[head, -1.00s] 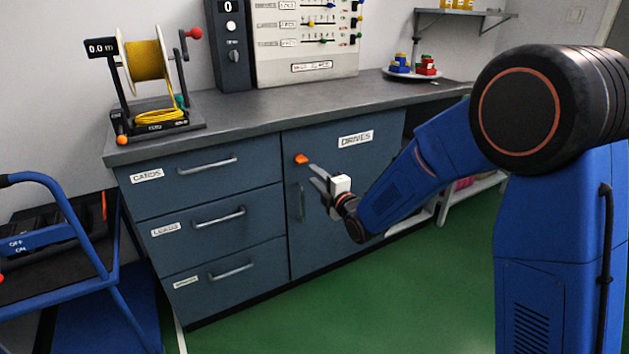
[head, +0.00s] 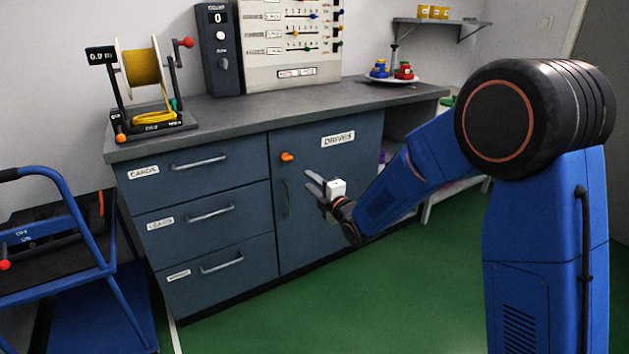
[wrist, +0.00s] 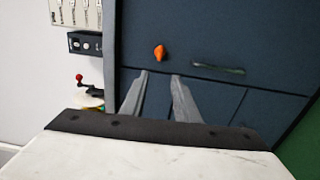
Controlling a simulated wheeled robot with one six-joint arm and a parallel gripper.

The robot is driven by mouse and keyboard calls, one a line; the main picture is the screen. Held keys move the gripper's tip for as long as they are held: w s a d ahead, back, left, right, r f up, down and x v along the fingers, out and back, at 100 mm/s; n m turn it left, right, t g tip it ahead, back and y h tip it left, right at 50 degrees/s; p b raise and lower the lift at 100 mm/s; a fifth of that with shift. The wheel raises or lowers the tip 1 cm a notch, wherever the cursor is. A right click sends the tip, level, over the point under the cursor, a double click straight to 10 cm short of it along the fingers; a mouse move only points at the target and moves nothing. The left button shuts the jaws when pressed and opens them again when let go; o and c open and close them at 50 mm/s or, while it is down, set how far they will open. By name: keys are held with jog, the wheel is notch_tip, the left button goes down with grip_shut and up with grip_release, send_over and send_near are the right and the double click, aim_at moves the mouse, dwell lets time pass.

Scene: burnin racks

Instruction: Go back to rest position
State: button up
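My gripper (head: 314,183) is held out in front of the cabinet's DRIVES door (head: 326,190), with nothing between its fingers. In the wrist view the two grey fingers of my gripper (wrist: 160,98) stand apart, pointing at the dark cabinet front. An orange latch knob (head: 287,156) sits on the upper left of the door; it also shows in the wrist view (wrist: 159,52) just beyond the fingertips. The door handle (head: 288,199) hangs below the knob. The door looks shut. The fingers appear clear of the knob and handle.
Drawers (head: 209,213) labelled CARDS and LEADS are shut left of the door. A blue cart (head: 60,245) stands at the far left. The worktop (head: 270,112) carries a yellow cable reel (head: 146,62) and a plate with blue and red items (head: 394,79). Green floor lies clear in front.

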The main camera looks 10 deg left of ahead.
jog(key=s+d+r+m+g+h, duration=0.1)
jog(key=s+d+r+m+h, duration=0.2)
jog(key=d, duration=0.7)
jog(key=s+d+r+m+g+h, duration=0.1)
jog(key=s+d+m+h, duration=0.2)
jog(key=s+d+m, duration=0.45)
jog(key=s+d+r+m+g+h, duration=0.1)
jog(key=s+d+r+m+h, duration=0.2)
jog(key=d, duration=0.8)
jog(key=s+d+f+m+g+h, duration=0.1)
jog(key=s+d+m, duration=0.3)
jog(key=s, duration=0.6)
jog(key=s+d+f+m+g, duration=0.2)
jog(key=s+d+m+g, duration=0.1)
jog(key=s, duration=0.8)
jog(key=s+d+f+m+g+h, duration=0.1)
jog(key=s+d+m, duration=0.4)
jog(key=s, duration=0.6)
jog(key=shift+d+f+g+h, duration=0.35)
jog(key=shift+d+g, duration=0.15)
jog(key=shift+d, duration=0.5)
